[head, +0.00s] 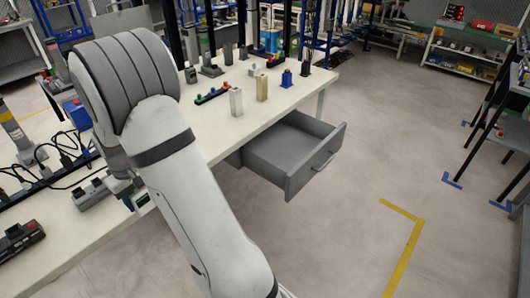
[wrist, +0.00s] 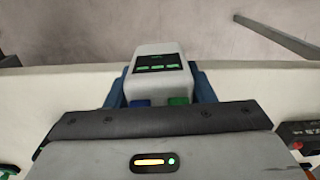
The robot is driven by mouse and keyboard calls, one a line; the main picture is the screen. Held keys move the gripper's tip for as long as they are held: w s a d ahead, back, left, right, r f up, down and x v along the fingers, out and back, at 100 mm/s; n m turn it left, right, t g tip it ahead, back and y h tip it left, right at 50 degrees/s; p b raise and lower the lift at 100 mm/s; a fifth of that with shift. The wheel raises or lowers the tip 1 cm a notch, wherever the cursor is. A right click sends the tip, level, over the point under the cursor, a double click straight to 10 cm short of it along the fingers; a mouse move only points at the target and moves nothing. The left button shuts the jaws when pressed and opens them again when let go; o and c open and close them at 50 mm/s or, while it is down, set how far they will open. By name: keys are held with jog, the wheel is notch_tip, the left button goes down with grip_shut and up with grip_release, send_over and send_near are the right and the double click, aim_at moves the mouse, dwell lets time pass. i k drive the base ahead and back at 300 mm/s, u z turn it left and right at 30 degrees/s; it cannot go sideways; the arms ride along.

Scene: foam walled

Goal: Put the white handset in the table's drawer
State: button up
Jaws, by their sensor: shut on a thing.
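The white handset (wrist: 158,55), with a dark screen showing green marks and a blue and a green button, is in the wrist view. My gripper (wrist: 160,82) is shut on it, with a blue finger on each side. In the head view my arm hides most of the gripper; a small piece with a green screen (head: 144,202) shows beside the arm and seems to be the handset. The table's grey drawer (head: 332,155) is pulled open at the front side, right of my arm, and its visible inside looks empty. The gripper is apart from the drawer.
The long white table (head: 235,128) carries a cream block (head: 236,101), a tan block (head: 262,88), a blue piece (head: 287,79) and other small items. Cables (head: 65,155) and a dark device (head: 18,240) lie at left. The floor right of the drawer is clear.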

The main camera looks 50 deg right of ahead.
aim_at(295, 144)
jog(key=z, duration=0.25)
jog(key=i, duration=0.15)
jog(key=u, duration=2.4)
jog(key=k, duration=2.2)
jog(key=z, duration=2.25)
jog(key=i, duration=0.75)
jog(key=z, duration=0.05)
